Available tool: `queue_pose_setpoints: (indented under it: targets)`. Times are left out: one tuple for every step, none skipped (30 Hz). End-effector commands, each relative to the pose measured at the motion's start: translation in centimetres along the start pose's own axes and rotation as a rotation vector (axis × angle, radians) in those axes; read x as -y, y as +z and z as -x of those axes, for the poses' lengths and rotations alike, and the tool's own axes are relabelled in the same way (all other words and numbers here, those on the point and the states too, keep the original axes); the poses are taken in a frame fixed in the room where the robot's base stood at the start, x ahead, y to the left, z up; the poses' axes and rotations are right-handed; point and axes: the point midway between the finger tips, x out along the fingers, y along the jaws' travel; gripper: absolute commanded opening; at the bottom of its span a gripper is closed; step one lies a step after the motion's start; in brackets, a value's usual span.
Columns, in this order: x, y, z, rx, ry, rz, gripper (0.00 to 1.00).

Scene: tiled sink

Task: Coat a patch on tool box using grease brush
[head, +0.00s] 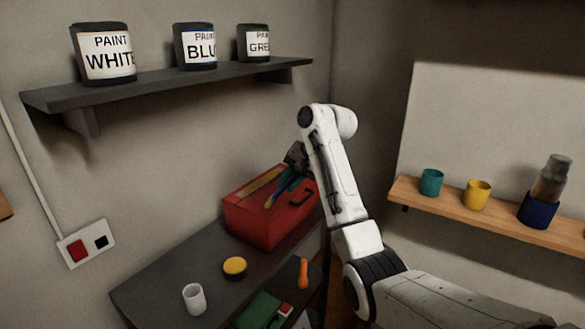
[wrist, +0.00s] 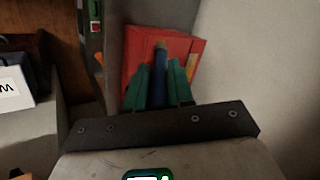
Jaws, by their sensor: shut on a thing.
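The red tool box (head: 262,222) stands at the back of the dark counter, with a yellow strip and a dark handle on top. In the wrist view the tool box (wrist: 185,45) lies straight ahead of the fingers. My gripper (head: 284,188) is over the top of the tool box. In the wrist view my gripper (wrist: 159,72) has its green fingers shut on the blue handle of the grease brush (wrist: 160,62). The brush's brownish tip points toward the red box. I cannot tell whether the tip touches it. No coated patch can be made out.
A round yellow-topped tin (head: 235,267) and a white cup (head: 194,298) stand on the dark counter (head: 150,291). An orange-handled tool (head: 303,273) and a green item (head: 258,309) are lower right. A paint shelf (head: 170,80) hangs above; a wooden shelf (head: 500,218) holds cups at right.

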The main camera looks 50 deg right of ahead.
Motion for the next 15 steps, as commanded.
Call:
queue_pose_setpoints:
  targets:
    - [-0.3, 1.1, -0.8, 0.017, -0.003, 0.021, 0.0]
    - [-0.5, 1.8, -1.1, 0.025, -0.005, 0.035, 0.0]
    - [-0.7, 2.6, -1.6, 0.037, -0.007, 0.054, 0.0]
    - [-0.9, 3.4, -2.1, 0.05, -0.008, 0.069, 0.0]
    - [-1.2, 4.1, -2.5, 0.061, -0.011, 0.087, 0.0]
    - [-1.5, 5.1, -3.1, 0.075, -0.014, 0.109, 0.0]
    - [-1.8, 6.1, -3.7, 0.09, -0.016, 0.129, 0.0]
    - [-2.0, 7.1, -4.3, 0.104, -0.019, 0.152, 0.0]
    - [-2.5, 8.6, -5.1, 0.125, -0.021, 0.183, 0.0]
    - [-2.9, 9.9, -5.9, 0.145, -0.025, 0.21, 0.0]
    - [-3.2, 11.1, -6.6, 0.163, -0.029, 0.238, 0.0]
    - [-3.8, 13.0, -7.7, 0.19, -0.034, 0.278, 0.0]
    - [-4.2, 14.4, -8.5, 0.211, -0.037, 0.31, 0.0]
    - [-4.6, 15.7, -9.2, 0.231, -0.04, 0.339, 0.0]
    - [-5.1, 17.6, -10.3, 0.258, -0.045, 0.381, 0.0]
